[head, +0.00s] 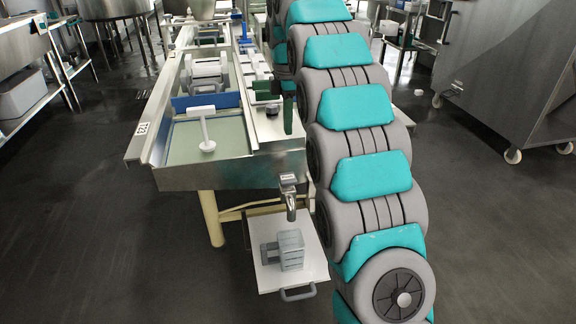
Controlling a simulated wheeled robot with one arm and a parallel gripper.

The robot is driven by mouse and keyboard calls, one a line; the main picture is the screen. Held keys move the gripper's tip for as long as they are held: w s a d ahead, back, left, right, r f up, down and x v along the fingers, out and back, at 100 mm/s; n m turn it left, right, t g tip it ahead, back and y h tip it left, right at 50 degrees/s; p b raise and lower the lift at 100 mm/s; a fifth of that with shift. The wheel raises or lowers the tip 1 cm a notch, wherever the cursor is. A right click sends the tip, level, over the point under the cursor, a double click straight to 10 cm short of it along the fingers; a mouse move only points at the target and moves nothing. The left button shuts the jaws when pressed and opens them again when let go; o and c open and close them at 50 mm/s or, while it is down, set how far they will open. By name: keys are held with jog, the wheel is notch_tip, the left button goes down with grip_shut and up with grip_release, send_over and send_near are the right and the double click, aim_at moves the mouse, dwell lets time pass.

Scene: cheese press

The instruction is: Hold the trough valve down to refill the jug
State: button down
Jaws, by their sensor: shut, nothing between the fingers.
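The trough (225,172) is a long steel basin on cream legs at centre left. Its valve (289,190) is a metal tap on the front end, with a spout pointing down. A grey, ribbed, box-shaped jug (291,250) stands below the spout, apart from it, its handle side to the left. I cannot see into the jug, and no stream shows at the spout. My segmented grey and teal arm fills the right of centre, just beside the valve. I cannot make out my gripper in this view.
The jug stands on a white tray (266,280) with a front handle. A white T-shaped tool (205,132) stands in the trough. A dark green part (288,115) is at its right edge. A steel cabinet on casters (510,75) stands right. Floor is clear left.

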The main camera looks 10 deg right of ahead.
aim_at(288, 177)
jog(key=shift+f, duration=0.1)
notch_tip(288, 177, down, 14)
jog(key=shift+s+r+p, duration=0.1)
jog(key=shift+r+p, duration=0.15)
jog(key=shift+p, duration=0.05)
jog(key=shift+f, duration=0.15)
dwell(0.3)
